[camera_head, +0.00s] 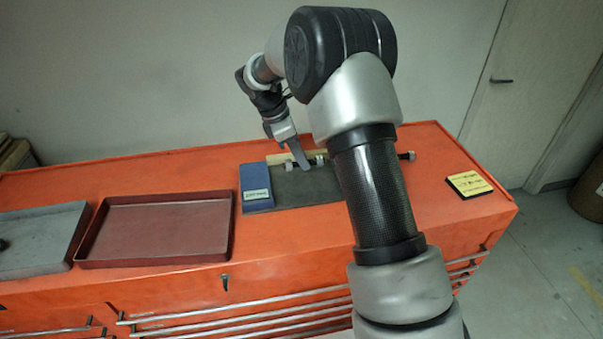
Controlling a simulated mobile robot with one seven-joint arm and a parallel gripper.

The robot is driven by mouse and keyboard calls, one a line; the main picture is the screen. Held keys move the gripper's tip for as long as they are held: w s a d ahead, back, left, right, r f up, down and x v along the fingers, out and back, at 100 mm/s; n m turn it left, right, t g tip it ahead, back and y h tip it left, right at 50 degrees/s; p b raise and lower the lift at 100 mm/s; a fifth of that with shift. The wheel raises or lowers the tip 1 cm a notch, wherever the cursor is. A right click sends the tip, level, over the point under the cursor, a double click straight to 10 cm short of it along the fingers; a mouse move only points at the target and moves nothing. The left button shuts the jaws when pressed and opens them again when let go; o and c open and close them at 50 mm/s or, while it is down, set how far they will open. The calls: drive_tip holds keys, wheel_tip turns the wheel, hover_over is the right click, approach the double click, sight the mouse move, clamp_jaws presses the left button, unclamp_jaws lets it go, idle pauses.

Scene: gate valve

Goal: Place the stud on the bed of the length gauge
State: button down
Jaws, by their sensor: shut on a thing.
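The length gauge has a blue end block (257,199) with a pale label on its left, a dark grey bed (297,192) and a tan strip (281,158) along the back. My gripper (303,164) is over the back part of the bed, its fingers pointing down, shut on the stud. The stud (319,160) is a dark rod with nuts, lying roughly left to right along the tan strip. Its right end (407,156) shows beyond my arm. My arm hides its middle and the gauge's right part. I cannot tell whether the stud touches the bed.
An empty dark red tray (157,263) stands left of the gauge. A grey tray (38,264) is at the far left, with a dark thing at its edge. A yellow note block (469,184) lies to the right. The orange cabinet top (430,215) is clear around the note.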

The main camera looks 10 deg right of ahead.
sight(301, 182)
drive_tip(key=shift+f, duration=2.4)
drive_tip(key=shift+f, duration=0.1)
drive_tip(key=c, duration=1.7)
unclamp_jaws()
